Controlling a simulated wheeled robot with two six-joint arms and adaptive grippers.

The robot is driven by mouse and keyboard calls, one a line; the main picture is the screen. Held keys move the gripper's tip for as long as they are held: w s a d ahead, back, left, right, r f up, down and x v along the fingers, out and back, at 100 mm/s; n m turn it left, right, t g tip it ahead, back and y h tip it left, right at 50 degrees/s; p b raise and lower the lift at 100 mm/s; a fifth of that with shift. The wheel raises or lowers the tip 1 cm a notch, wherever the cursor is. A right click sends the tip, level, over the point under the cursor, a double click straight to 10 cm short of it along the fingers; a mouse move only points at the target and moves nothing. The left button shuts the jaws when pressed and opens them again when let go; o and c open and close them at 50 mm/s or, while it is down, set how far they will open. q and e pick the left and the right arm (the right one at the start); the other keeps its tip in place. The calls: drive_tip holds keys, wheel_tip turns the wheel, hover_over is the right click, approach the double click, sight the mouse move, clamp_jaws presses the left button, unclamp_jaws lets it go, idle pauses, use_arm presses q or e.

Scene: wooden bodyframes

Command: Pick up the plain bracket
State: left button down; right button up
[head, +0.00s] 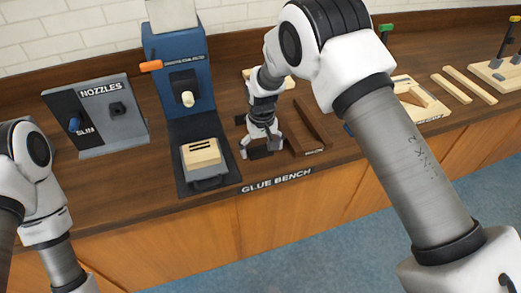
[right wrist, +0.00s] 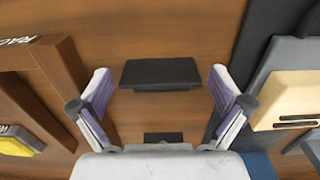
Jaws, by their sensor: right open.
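A dark, plain-faced piece that looks like the plain bracket (right wrist: 160,73) lies on the brown bench top, between and slightly beyond my right gripper's fingertips in the right wrist view. In the head view the dark piece (head: 260,153) shows partly under the gripper. My right gripper (right wrist: 162,88) is open, with one finger on each side of the piece and clear gaps to both. It points down over the bench in the head view (head: 262,146). A smaller dark patch (right wrist: 163,137) shows nearer the palm; I cannot tell if it belongs to the piece. My left gripper is out of view.
A blue glue press (head: 185,90) with a slotted wooden block (head: 201,153) stands left of my right gripper. A wooden rack (head: 312,127) stands close on its right. A nozzle holder (head: 105,120) is farther left. Wooden strips (head: 470,84) lie far right.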

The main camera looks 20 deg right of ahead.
drive_tip(key=shift+s+r, duration=0.1)
drive_tip(key=shift+c, duration=1.3)
drive_tip(key=c, duration=1)
drive_tip(key=shift+c, duration=0.2)
